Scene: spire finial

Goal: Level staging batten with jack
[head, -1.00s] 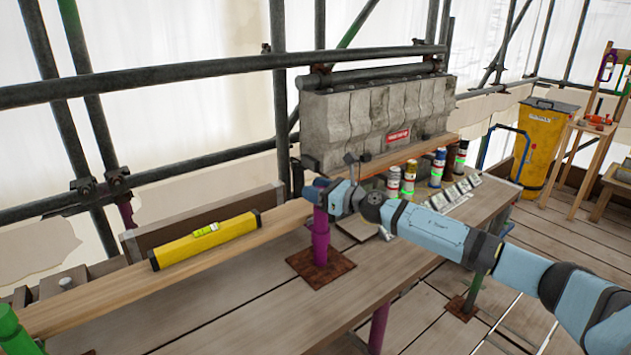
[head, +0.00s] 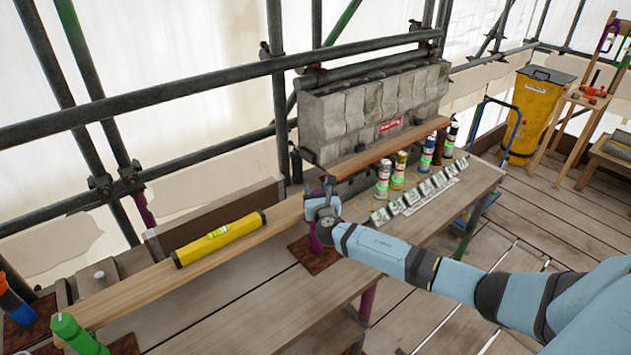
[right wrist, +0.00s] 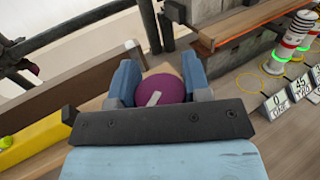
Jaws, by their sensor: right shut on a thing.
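The wooden batten (head: 140,288) runs from the lower left toward the middle of the head view. A yellow spirit level (head: 222,237) lies along it; its green vial shows, but the bubble is too small to read. A purple jack (head: 316,243) stands on a rusty plate at the batten's right end. My right gripper (head: 319,203) is shut on the jack's upper part, hiding much of it. In the right wrist view the round purple top (right wrist: 165,90) with a pale mark sits between its two blue fingers. A green post (head: 77,336) stands near the batten's left end. My left gripper is out of view.
A concrete block row (head: 375,115) and a wooden ledge (head: 385,150) stand behind. Several spray-can-like cylinders (head: 402,170) and numbered cards (head: 410,199) stand right of my gripper. Scaffold tubes (head: 180,102) cross behind the batten. A yellow bin (head: 537,110) stands far right.

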